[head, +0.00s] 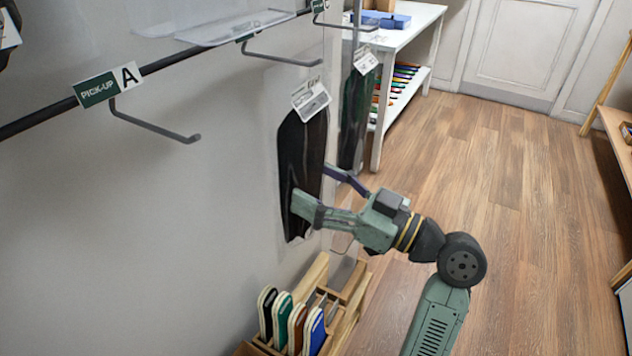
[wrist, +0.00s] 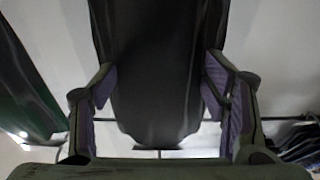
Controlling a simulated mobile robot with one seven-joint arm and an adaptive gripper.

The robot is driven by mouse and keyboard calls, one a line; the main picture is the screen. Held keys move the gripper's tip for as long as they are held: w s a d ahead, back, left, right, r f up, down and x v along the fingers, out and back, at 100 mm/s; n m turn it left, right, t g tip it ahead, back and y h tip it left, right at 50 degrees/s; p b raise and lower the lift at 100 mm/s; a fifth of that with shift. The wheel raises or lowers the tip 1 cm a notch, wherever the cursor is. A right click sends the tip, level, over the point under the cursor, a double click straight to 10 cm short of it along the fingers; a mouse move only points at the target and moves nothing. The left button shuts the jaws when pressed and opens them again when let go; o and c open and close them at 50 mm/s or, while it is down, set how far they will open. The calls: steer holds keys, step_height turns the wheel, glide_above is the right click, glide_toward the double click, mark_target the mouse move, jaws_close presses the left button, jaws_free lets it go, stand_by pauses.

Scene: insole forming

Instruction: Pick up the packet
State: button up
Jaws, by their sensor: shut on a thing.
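The packet (head: 296,160) is a long black insole shape in a clear sleeve with a white label at its top. It hangs upright below a metal hook on the wall rail. My gripper (head: 318,192) is at its lower half, with one finger on each side, shut on it. In the wrist view the packet (wrist: 155,75) fills the middle as a dark panel. The purple-padded fingers of my gripper (wrist: 158,95) stand at its left and right edges. Whether the label still sits on the hook is hard to tell.
Another dark green packet (head: 354,115) hangs just behind. An empty hook (head: 155,125) with a "PICK-UP A" sign (head: 107,85) is at left. A wooden rack (head: 345,290) with several coloured insoles stands below. A white shelf table (head: 400,40) is at the back. The wooden floor (head: 530,200) at right is clear.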

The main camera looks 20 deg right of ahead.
steer(key=shift+r, duration=0.55)
steer(key=r+b+v, duration=0.2)
steer(key=b+v, duration=0.2)
steer(key=v, duration=1.3)
steer(key=shift+s+d+r+b, duration=0.3)
steer(key=shift+s+d+r, duration=0.1)
steer(key=shift+s+r, duration=0.05)
